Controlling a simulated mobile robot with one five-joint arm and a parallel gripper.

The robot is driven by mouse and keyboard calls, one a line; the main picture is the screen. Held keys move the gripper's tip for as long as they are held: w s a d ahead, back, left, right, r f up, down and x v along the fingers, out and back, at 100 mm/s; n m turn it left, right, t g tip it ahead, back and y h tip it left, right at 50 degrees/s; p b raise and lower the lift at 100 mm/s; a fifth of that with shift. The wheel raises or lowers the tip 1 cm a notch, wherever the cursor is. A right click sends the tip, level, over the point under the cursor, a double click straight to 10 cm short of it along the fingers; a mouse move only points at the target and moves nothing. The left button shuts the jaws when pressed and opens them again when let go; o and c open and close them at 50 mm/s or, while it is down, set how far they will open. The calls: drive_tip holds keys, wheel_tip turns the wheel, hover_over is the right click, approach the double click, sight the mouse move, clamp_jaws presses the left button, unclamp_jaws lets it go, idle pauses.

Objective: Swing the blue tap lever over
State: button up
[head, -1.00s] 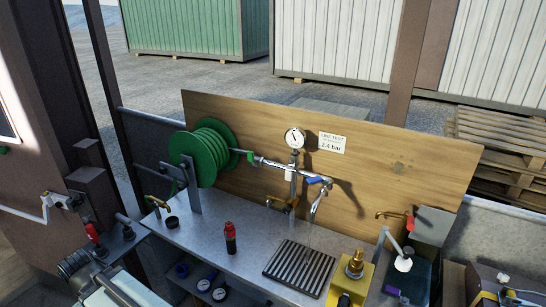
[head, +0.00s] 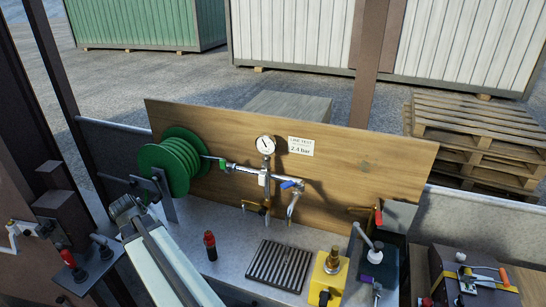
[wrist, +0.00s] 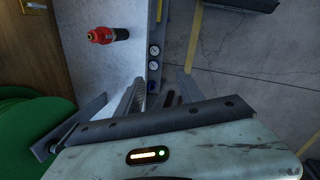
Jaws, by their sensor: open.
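The blue tap lever (head: 291,184) sits on top of a chrome tap (head: 293,198) at the right end of the pipe on the wooden board. It lies about level, pointing right. My gripper (wrist: 160,92) shows in the wrist view as two grey fingers, apart and with nothing between them. It is above the bench's left part, close to the green hose reel, which shows at the lower left of the wrist view. The blue lever is not in the wrist view. In the head view my arm rises from the bottom, left of the tap, and my fingertips cannot be made out.
The green hose reel (head: 170,165) stands left of the tap. A yellow block (head: 329,275) is right of the grate. A gauge (head: 265,145) tops the pipe.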

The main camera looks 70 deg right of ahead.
drive_tip(key=s+d+r+n+g+h+p, duration=0.1)
drive_tip(key=s+d+r+n+p, duration=0.15)
drive_tip(key=s+d+r, duration=0.6)
drive_tip(key=s+d+r+n+g+h+p, duration=0.15)
drive_tip(key=s+d+p, duration=0.25)
drive_tip(key=d, duration=0.9)
drive_tip(key=n+g+p, duration=0.1)
drive_tip(key=n+p, duration=0.2)
drive_tip(key=p, duration=0.2)
approach(287, 184)
drive_tip(key=shift+h, duration=0.25)
drive_tip(key=b+x, duration=0.7)
drive_tip(key=x, duration=0.2)
drive_tip(key=shift+a+f+b, duration=0.15)
drive_tip(key=shift+b, duration=0.25)
clamp_jaws()
